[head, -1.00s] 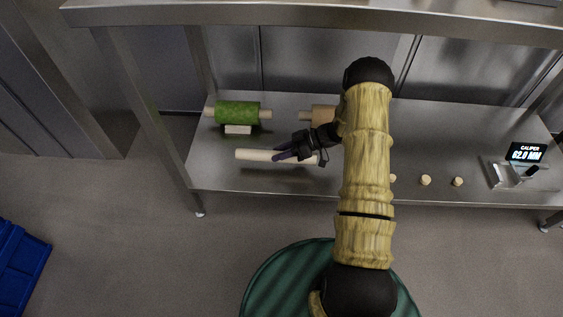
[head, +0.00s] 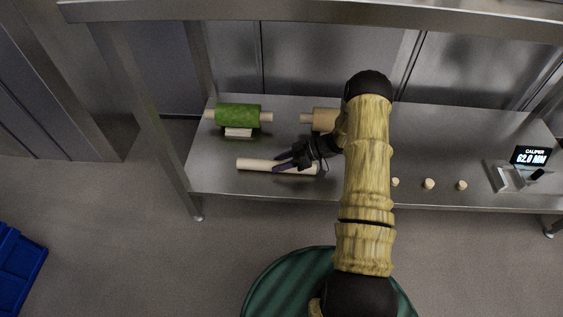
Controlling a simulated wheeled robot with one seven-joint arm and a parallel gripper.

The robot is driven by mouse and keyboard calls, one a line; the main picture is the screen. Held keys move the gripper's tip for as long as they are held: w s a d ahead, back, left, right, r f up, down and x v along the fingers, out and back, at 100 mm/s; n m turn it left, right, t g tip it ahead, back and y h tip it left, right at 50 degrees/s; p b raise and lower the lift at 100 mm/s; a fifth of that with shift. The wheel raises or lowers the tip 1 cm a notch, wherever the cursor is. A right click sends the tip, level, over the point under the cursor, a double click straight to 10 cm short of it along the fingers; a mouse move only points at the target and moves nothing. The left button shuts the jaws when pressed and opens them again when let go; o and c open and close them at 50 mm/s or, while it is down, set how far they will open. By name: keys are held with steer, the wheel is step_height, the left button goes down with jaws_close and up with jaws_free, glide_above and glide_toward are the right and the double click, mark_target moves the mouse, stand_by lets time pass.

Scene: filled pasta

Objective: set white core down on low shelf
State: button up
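The white core (head: 252,164) is a pale, thin cylinder. It lies level, left to right, at the front left of the low shelf (head: 215,178), and it looks to rest on the metal. My gripper (head: 276,164) reaches in from the right, its dark fingers on either side of the core right of its middle. The fingers look shut on it. The core's left end is free, and its right end shows below my gripper.
A green roll (head: 238,116) on a core lies behind at left, with a white block (head: 238,132) in front. A tan roll (head: 322,119) is partly behind my arm. Several small pale pegs (head: 428,184) and a caliper display (head: 530,156) are at right. The upper shelf (head: 300,10) overhangs.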

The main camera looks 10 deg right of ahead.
steer(key=shift+o, duration=0.7)
steer(key=shift+d+r, duration=0.1)
steer(key=shift+r, duration=0.1)
steer(key=p+v, duration=0.5)
steer(key=v, duration=0.7)
steer(key=shift+f, duration=0.1)
